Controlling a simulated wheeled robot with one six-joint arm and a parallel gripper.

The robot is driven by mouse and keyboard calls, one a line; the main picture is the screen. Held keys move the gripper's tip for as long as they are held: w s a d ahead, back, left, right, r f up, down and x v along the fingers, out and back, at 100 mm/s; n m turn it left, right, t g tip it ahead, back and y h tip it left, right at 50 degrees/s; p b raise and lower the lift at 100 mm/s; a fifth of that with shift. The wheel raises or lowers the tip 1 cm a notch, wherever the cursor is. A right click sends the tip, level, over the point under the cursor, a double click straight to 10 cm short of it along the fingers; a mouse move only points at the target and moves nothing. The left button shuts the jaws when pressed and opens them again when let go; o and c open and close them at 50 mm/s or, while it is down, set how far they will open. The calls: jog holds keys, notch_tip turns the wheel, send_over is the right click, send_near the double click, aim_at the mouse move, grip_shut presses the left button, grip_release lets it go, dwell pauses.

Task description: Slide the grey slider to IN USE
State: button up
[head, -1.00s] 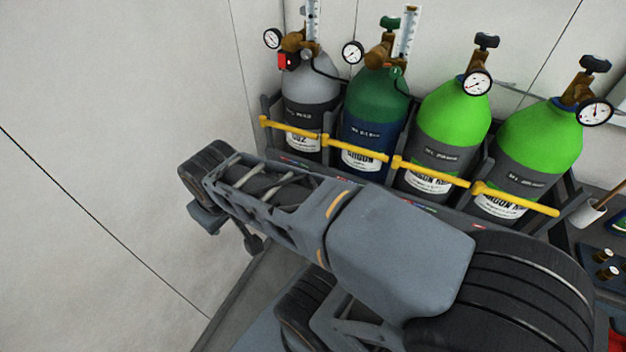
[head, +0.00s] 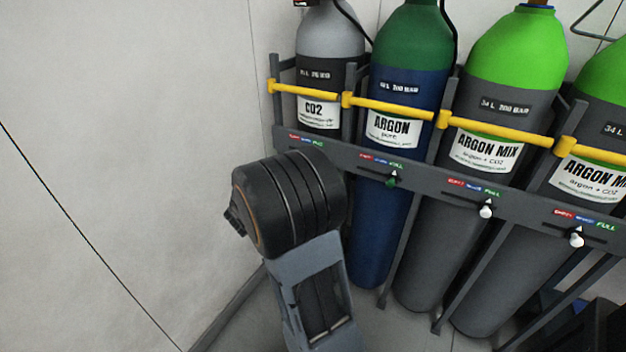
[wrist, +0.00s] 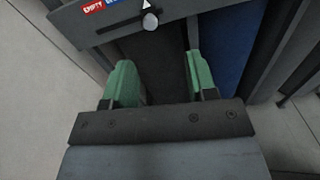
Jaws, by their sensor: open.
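The grey slider (wrist: 150,20) is a small light-grey knob with a white pointer, on a dark rail near the top of the wrist view. A red EMPTY mark and part of a blue mark show left of the pointer; the rest of the label is cut off. My gripper (wrist: 158,57) has two green fingers, apart and empty. The knob lies beyond the fingertips, slightly left of their middle, and not between them. In the head view my arm hides this slider and the gripper. The CO2 cylinder (head: 331,43) stands above that place.
The rail (head: 340,152) runs across the rack. It carries a green slider (head: 391,181) under argon and white sliders (head: 486,211) (head: 576,240) under the argon mixes. Yellow bars (head: 395,107) cross the cylinders. A wall (head: 120,150) stands at left.

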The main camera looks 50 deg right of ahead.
jog(key=shift+n+t, duration=0.5)
jog(key=shift+n, duration=0.4)
jog(key=b+x, duration=0.1)
jog(key=x, duration=0.4)
jog(key=f+b+x, duration=0.1)
jog(key=x, duration=0.3)
jog(key=w+b+x, duration=0.1)
jog(key=b+x, duration=0.1)
jog(key=x, duration=0.3)
jog(key=shift+w+d+f, duration=0.1)
jog(key=shift+d+f, duration=0.1)
jog(key=shift+f, duration=0.05)
grip_shut()
